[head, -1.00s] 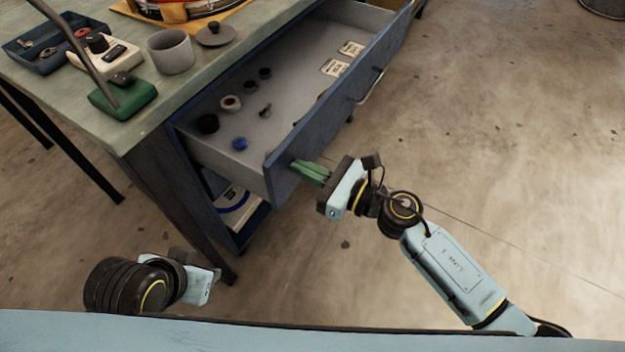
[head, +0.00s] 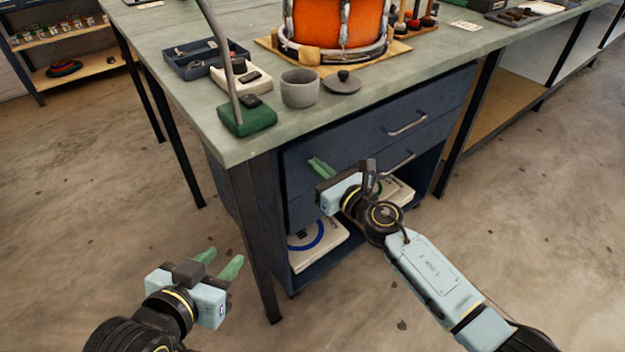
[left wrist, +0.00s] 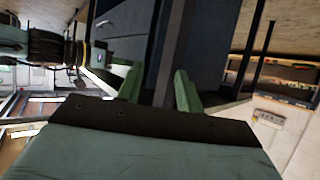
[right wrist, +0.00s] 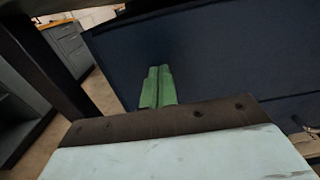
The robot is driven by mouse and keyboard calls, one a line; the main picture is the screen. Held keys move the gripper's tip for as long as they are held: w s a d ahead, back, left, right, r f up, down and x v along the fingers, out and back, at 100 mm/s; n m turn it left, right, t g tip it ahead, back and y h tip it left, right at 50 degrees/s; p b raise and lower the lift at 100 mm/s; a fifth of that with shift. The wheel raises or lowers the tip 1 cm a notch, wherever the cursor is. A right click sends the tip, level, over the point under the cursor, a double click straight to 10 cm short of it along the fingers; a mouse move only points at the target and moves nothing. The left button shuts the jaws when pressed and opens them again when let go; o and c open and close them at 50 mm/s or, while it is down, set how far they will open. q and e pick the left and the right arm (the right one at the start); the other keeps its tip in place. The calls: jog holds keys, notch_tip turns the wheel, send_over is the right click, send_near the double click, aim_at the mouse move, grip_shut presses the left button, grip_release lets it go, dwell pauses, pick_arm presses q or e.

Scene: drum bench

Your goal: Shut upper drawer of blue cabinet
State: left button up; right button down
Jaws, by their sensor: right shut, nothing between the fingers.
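The blue cabinet (head: 268,190) stands under the workbench. Its upper drawer (head: 350,138) shows a front that looks flush with the cabinet, with a metal handle (head: 408,124) toward its right. My right gripper (head: 318,166) is shut and empty, with its green fingertips at or very near the drawer front's left part. In the right wrist view the shut fingers (right wrist: 158,88) point at a dark blue panel; I cannot tell whether they touch it. My left gripper (head: 220,262) is open and empty, low in front of the bench's left leg.
A lower drawer with a handle (head: 399,163) and an open shelf holding pale cases (head: 318,243) are below. On the bench (head: 225,140) are a grey cup (head: 299,88), a green lamp base (head: 246,118), a tray (head: 205,58) and an orange drum (head: 335,22). Floor in front is clear.

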pick_arm(q)
jog(key=shift+s+r+t, duration=0.15)
jog(key=shift+r+t, duration=0.15)
jog(key=shift+r, duration=0.05)
pick_arm(e)
jog(key=shift+w+a+r, duration=0.15)
jog(key=shift+w+r, duration=0.05)
pick_arm(q)
jog(key=shift+d, duration=0.1)
pick_arm(e)
jog(key=shift+a+r, duration=0.1)
jog(key=shift+r, duration=0.05)
